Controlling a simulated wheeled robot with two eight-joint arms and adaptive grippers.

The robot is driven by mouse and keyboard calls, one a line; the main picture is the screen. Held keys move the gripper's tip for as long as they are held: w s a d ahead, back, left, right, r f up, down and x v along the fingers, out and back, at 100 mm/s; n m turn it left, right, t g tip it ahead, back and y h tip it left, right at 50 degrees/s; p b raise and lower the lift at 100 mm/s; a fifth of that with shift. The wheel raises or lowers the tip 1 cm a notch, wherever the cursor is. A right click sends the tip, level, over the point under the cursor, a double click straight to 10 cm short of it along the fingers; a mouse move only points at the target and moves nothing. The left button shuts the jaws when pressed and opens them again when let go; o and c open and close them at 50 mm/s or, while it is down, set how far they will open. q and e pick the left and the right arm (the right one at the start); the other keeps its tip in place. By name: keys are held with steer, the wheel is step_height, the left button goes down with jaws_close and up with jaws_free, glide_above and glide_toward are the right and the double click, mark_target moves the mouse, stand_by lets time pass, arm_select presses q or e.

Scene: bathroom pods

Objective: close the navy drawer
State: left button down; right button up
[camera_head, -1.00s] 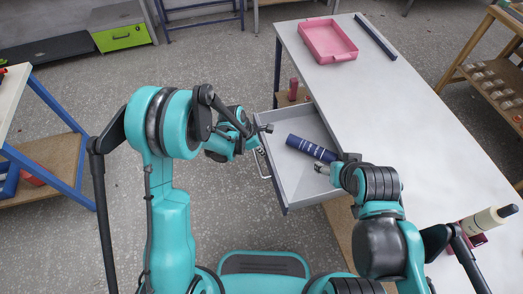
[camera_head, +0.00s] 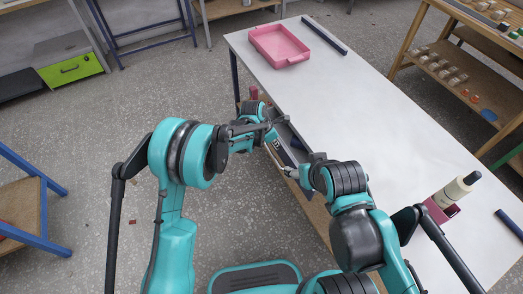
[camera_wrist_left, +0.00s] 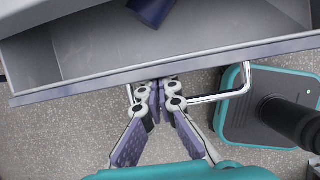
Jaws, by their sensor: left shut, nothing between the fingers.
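The navy drawer (camera_head: 284,150) sticks out a short way from the left side of the long white table, partly hidden by my left arm. In the left wrist view its navy front edge (camera_wrist_left: 90,84) crosses the picture, with a grey interior and a metal handle (camera_wrist_left: 237,92). A dark blue cylinder (camera_wrist_left: 151,8) lies inside. My left gripper (camera_head: 283,120) is at the drawer front; in the wrist view the shut, empty fingers (camera_wrist_left: 160,88) are at the front beside the handle; contact is unclear. My right gripper (camera_head: 291,171) is close to the drawer's near end; its jaws are too small to judge.
The white tabletop (camera_head: 370,135) holds a pink tray (camera_head: 279,46), a dark bar (camera_head: 324,36) and a cream bottle (camera_head: 455,190) near my right arm. A shelf rack (camera_head: 455,75) stands at right. Grey floor is open at left, before a blue-legged table (camera_head: 42,215).

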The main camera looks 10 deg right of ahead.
arm_select(q)
steer(key=shift+w+d, duration=0.25)
steer(key=shift+d, duration=0.55)
steer(key=shift+w+d, duration=0.25)
steer(key=shift+d, duration=0.55)
steer(key=shift+a+r, duration=0.1)
